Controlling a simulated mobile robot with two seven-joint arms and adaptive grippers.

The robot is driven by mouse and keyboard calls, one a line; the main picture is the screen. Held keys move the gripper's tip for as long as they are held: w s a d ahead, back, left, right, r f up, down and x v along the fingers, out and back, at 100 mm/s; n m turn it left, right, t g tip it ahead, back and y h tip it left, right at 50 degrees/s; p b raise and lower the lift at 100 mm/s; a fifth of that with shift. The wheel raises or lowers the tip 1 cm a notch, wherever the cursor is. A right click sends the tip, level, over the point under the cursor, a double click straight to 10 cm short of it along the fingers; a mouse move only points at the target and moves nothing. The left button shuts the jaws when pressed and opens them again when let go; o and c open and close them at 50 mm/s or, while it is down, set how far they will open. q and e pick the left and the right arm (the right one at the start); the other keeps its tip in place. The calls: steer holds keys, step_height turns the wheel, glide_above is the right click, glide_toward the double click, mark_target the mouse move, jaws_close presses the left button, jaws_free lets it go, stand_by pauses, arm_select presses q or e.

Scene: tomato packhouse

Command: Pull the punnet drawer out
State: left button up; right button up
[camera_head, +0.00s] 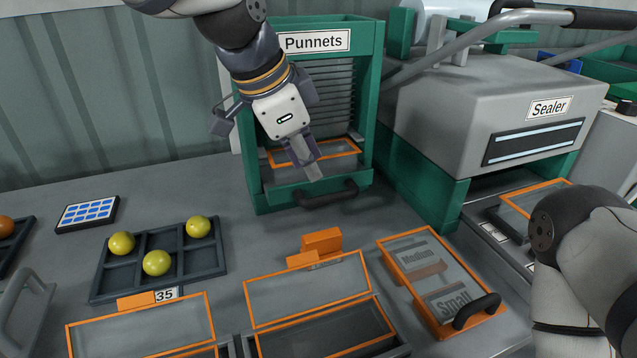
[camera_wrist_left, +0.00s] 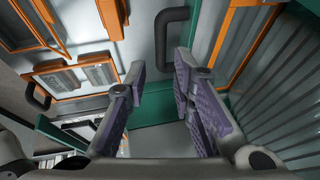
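The green punnet dispenser (camera_head: 368,110) stands at the back centre under a "Punnets" sign. Its drawer front (camera_head: 283,194) sits at the bottom, about level with the frame. A dark bar handle (camera_head: 325,196) is on that front and also shows in the wrist view (camera_wrist_left: 166,30). An orange-rimmed clear punnet (camera_head: 345,148) is behind the front. My left gripper (camera_head: 309,170) points down just above and behind the handle. In the wrist view its fingers (camera_wrist_left: 160,70) are apart, with the handle's near end about between the tips; contact cannot be told. My right gripper is out of view.
A grey sealer (camera_head: 450,110) on a green frame stands close on the right. In front are a dark tray (camera_head: 215,255) with yellow tomatoes, orange-rimmed punnets (camera_head: 310,290) and a lidded box (camera_head: 385,255) with a dark handle. A narrow bare counter strip (camera_head: 270,230) lies before the drawer.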

mark_target(326, 196)
arm_select(q)
steer(key=x, duration=0.8)
steer(key=shift+w+f+b, duration=0.1)
steer(key=shift+f+b, duration=0.25)
steer(key=shift+f, duration=0.05)
jaws_close()
